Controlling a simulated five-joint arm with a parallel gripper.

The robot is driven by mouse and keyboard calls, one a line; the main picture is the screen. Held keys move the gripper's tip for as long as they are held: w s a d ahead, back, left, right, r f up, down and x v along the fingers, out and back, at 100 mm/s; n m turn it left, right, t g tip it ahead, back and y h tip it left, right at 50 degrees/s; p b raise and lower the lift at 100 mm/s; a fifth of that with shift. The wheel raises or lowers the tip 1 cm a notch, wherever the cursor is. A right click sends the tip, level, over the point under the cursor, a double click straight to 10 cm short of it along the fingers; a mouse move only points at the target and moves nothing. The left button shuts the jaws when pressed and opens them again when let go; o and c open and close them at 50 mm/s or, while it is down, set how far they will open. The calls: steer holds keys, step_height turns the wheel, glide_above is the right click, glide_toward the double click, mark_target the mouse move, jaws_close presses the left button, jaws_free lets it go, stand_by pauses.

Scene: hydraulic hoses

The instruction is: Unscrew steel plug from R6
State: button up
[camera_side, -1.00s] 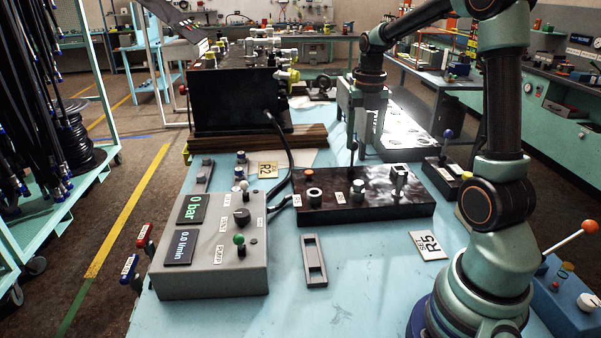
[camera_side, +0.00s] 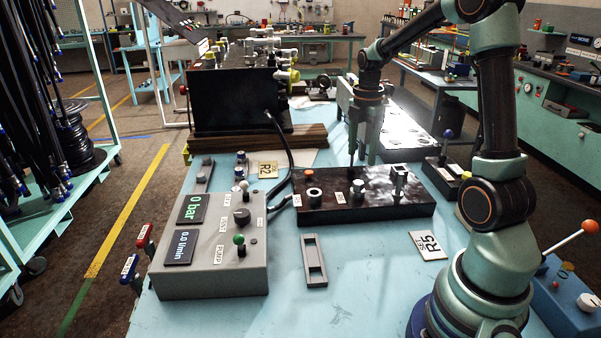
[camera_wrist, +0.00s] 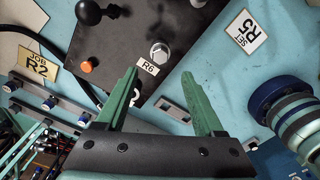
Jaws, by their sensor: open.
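The steel plug (camera_wrist: 159,51) is a silver hex head in the black block, just above the R6 label (camera_wrist: 148,66) in the wrist view. It seems to be the small fitting (camera_side: 357,187) near the middle of the block (camera_side: 330,215) in the side view. My gripper (camera_wrist: 160,73) is open and empty. Its green fingers point toward the plug, and the plug shows just beyond the gap between the tips. In the side view my gripper (camera_side: 357,160) hangs above the far edge of the block, apart from the plug.
On the block are an orange cap (camera_side: 309,174) at left and a tall steel fitting (camera_side: 398,180) at right. A grey control box (camera_side: 210,272) stands front left, with a dark hose behind.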

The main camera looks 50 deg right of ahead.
mark_target(358, 182)
step_height(358, 182, down, 8)
steer(key=shift+f, duration=0.1)
steer(key=shift+c, duration=0.3)
jaws_close()
steer(key=n, duration=0.4)
steer(key=shift+o, duration=0.2)
jaws_free()
step_height(358, 182, up, 12)
stand_by(0.6)
